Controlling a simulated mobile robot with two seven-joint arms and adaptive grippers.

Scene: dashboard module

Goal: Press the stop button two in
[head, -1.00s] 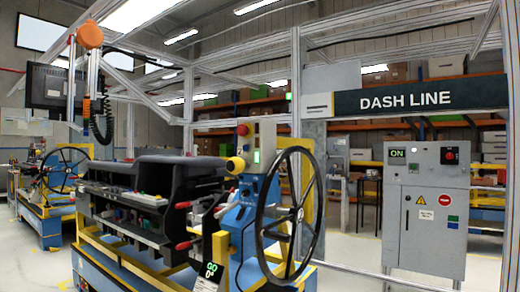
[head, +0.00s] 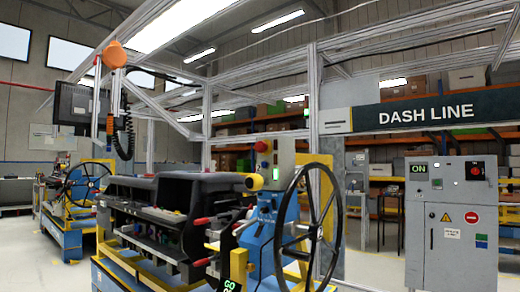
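A red button (head: 262,147) sits on top of a small control box (head: 278,165) on the dashboard station in the middle. A green light (head: 275,174) glows on the box's front. A yellow rounded part (head: 254,182) is just left of the box. Any number on the box is too small to read. Another red knob (head: 475,171) is on the grey cabinet (head: 450,222) at the right, beside a lit "ON" display (head: 418,167). Neither of my grippers is in view.
A large black handwheel (head: 311,232) stands in front of the box's right side. The black dashboard module (head: 170,205) with red handles lies to its left. A second station with a wheel (head: 88,182) is farther left. Floor (head: 375,266) before the cabinet is clear.

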